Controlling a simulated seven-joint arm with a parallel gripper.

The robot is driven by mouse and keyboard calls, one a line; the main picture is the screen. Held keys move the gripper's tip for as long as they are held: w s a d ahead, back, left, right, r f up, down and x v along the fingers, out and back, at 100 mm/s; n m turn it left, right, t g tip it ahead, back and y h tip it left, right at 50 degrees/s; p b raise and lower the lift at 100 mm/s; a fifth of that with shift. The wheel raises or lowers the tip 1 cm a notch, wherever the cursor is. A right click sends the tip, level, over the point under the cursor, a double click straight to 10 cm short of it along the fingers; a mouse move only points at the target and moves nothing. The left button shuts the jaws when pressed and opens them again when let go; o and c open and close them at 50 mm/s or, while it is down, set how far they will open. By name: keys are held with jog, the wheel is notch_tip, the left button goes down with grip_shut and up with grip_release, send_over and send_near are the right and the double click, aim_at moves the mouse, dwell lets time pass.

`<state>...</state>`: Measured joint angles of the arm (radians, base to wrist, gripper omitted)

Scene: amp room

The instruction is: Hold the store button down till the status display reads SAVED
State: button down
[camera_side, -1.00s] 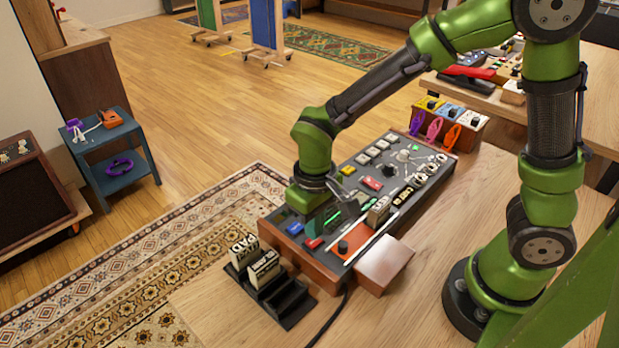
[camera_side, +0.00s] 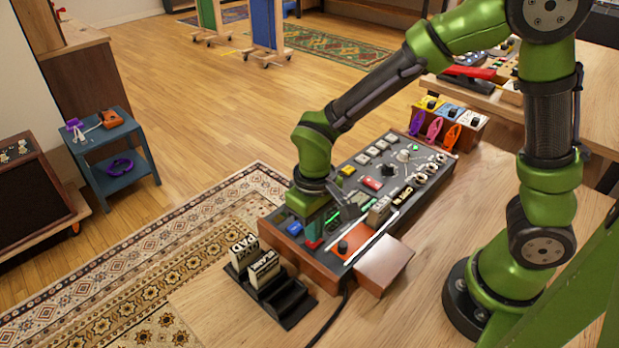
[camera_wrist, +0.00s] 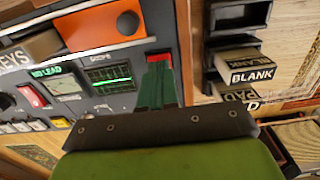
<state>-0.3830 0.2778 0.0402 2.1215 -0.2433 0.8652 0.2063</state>
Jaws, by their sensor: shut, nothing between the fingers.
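The console (camera_side: 345,172) lies on the wooden table. My gripper (camera_side: 314,236) is shut and empty, pointing down at the console's near-left end. Its green fingertips (camera_wrist: 158,68) meet or overlap a red button (camera_wrist: 158,57) and hide most of it; a red edge shows past them. I cannot tell whether the button is pressed, and no store label is legible. A small display with green text (camera_wrist: 62,82) seems to end in "LEAD"; I do not read SAVED there. Beside it is the scope screen (camera_wrist: 111,77) with green traces.
A blue button (camera_side: 295,228) sits left of my gripper. An orange panel with a black knob (camera_side: 345,246) is to the right. A black rack (camera_side: 285,301) with word blocks, one reading BLANK (camera_wrist: 252,75), stands in front of the console. A wooden block (camera_side: 384,262) adjoins the console.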

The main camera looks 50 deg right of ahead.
jog(key=shift+f, duration=0.7)
dwell(2.0)
jog(key=shift+r, duration=3.55)
jog(key=shift+s+f, duration=0.15)
jog(key=shift+f, duration=0.05)
jog(key=s+d+r+m+t+y, duration=0.1)
jog(key=s+d+r+m+t, duration=0.1)
jog(key=d+r, duration=0.3)
jog(key=s+d+r+m+t+y, duration=0.1)
jog(key=s+d+r+m+t, duration=0.1)
jog(key=s+d+r+t, duration=0.3)
notch_tip(320, 180, up, 2)
jog(key=shift+s+d+r, duration=0.15)
jog(key=shift+d+r, duration=0.1)
jog(key=shift+d, duration=0.1)
